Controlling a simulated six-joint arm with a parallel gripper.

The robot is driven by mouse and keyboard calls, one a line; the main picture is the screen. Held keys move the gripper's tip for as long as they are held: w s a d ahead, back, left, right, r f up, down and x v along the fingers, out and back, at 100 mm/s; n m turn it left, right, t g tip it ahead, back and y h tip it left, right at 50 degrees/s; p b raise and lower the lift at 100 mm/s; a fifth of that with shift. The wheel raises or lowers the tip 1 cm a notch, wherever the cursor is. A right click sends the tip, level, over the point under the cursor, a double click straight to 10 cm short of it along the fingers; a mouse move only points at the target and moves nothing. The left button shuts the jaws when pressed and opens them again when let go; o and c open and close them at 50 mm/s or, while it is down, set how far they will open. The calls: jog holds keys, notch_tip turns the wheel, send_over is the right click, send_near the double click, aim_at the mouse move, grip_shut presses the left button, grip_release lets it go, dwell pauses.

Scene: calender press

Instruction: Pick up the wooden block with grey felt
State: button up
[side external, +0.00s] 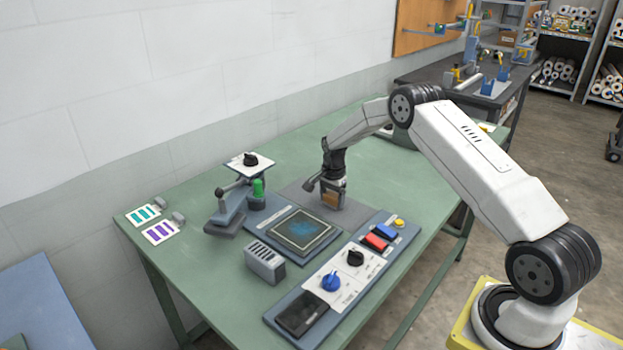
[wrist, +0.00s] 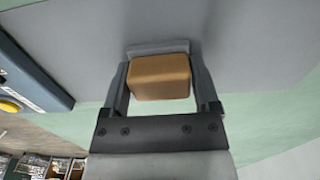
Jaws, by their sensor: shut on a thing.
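The wooden block (wrist: 160,78) is a tan-brown box between the two fingers of my gripper (wrist: 162,88) in the wrist view. A grey layer, likely the felt, shows along its far edge. In the side view my gripper (side external: 331,190) points down over the grey mat (side external: 345,215), shut on the wooden block (side external: 330,200). The block is low, at or just above the mat; I cannot tell whether it touches.
A dark framed plate (side external: 302,233) lies left of the mat. A control panel (side external: 330,288) with knobs and coloured buttons runs along the front.

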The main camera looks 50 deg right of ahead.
jog(key=shift+r, duration=0.1)
jog(key=shift+r, duration=0.9)
jog(key=shift+s+a+r, duration=0.8)
jog(key=shift+s+r, duration=1.05)
jog(key=shift+s, duration=0.35)
jog(key=shift+s+a+r, duration=0.75)
jog(key=shift+s+r, duration=1.05)
jog(key=shift+s, duration=0.4)
jog(key=shift+s+a+r, duration=0.8)
jog(key=shift+s+r, duration=1.05)
jog(key=shift+s, duration=0.35)
